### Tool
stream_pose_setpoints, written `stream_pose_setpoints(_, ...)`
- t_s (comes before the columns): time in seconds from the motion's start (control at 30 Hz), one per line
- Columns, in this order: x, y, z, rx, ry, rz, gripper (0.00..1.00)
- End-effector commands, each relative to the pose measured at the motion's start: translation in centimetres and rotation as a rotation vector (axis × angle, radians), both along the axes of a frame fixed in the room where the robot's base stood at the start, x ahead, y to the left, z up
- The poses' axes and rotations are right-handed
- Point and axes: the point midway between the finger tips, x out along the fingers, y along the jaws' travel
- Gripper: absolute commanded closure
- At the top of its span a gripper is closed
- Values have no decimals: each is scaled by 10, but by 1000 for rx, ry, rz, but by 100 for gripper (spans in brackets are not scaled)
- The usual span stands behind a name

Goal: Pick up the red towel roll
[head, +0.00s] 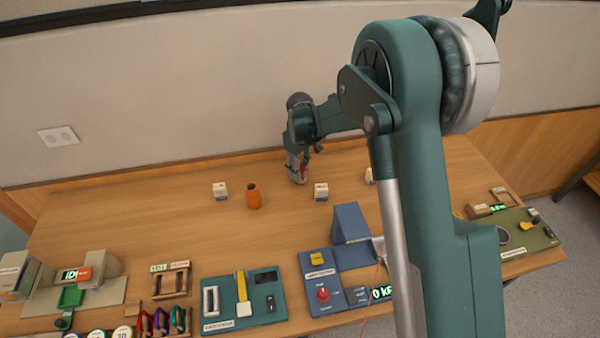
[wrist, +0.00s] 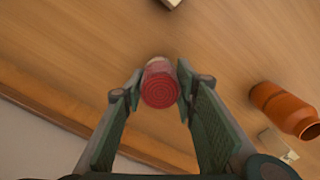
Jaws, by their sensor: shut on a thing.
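The red towel roll (wrist: 160,88) is between the fingertips of my gripper (wrist: 157,92) in the wrist view, its round spiral end facing the camera. The gripper is shut on it. In the head view, my gripper (head: 298,172) is low over the back of the wooden table, and a small red patch of the roll (head: 303,172) shows at the fingers. Most of the roll is hidden there by the gripper. I cannot tell whether the roll touches the table.
Along the front are a teal panel (head: 262,304), a blue device (head: 323,285) and an olive panel (head: 515,240). The wall is close behind.

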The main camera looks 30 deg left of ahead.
Motion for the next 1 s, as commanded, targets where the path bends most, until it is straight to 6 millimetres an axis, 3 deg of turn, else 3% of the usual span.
stream_pose_setpoints(0.27,0,0,25,0,0,0,84)
stream_pose_setpoints(0.7,0,0,86,0,0,0,84)
stream_pose_setpoints(1.0,0,0,98,0,0,0,84)
